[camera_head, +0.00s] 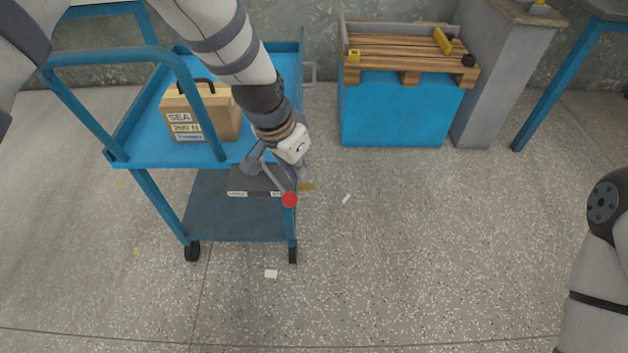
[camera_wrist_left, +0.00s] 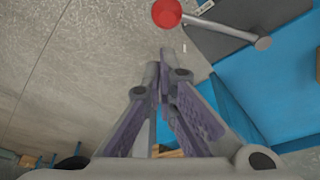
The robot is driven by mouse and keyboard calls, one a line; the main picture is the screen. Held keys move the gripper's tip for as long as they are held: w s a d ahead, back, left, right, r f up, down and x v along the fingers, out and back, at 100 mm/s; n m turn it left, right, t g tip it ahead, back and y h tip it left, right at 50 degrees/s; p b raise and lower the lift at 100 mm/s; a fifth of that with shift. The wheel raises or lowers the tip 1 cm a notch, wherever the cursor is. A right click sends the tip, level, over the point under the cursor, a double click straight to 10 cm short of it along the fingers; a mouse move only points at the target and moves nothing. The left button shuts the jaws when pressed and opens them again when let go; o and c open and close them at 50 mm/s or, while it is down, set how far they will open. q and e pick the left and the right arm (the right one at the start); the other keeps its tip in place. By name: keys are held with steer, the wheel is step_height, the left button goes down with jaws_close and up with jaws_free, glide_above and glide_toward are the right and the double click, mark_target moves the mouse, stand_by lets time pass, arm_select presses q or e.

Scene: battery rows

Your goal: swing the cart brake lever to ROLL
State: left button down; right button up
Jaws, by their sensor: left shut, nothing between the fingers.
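The brake lever is a grey rod with a red knob (camera_head: 289,199) at the lower right of the blue cart (camera_head: 135,157). It slants down and right across a dark plate (camera_head: 245,178) with two small white labels, too small to read; the knob is by the right label. In the left wrist view the red knob (camera_wrist_left: 167,13) is at the top, its rod running right to a round pivot. My left gripper (camera_head: 298,174) is shut and empty beside the lever, its fingertips (camera_wrist_left: 165,62) near the knob; contact cannot be told. My right gripper is out of view.
A cardboard box (camera_head: 210,115) sits on the cart's top tray. A blue bin with a wooden pallet (camera_head: 400,50) stands behind right, next to a grey pillar (camera_head: 490,80). The floor (camera_head: 400,230) right of the cart is mostly clear. My right arm is at the right edge.

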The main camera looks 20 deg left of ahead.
mark_target(276, 184)
arm_select(q)
steer(key=shift+w+d+r+m, duration=0.15)
steer(key=shift+w+d+r, duration=0.1)
steer(key=shift+w+r, duration=0.3)
steer(key=shift+w+d+r+m, duration=0.15)
steer(key=shift+w+d+r, duration=0.1)
steer(key=shift+w+r, duration=0.3)
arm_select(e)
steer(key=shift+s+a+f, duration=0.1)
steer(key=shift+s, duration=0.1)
arm_select(q)
steer(key=b+x, duration=0.2)
steer(key=x, duration=0.9)
steer(key=s, duration=0.1)
steer(key=s+a+r+p, duration=0.1)
steer(key=s+a, duration=0.1)
steer(key=shift+s+r+p, duration=0.3)
steer(key=shift+r+p, duration=0.05)
steer(key=shift+r, duration=0.05)
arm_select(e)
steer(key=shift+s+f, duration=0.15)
arm_select(q)
steer(key=shift+s, duration=0.1)
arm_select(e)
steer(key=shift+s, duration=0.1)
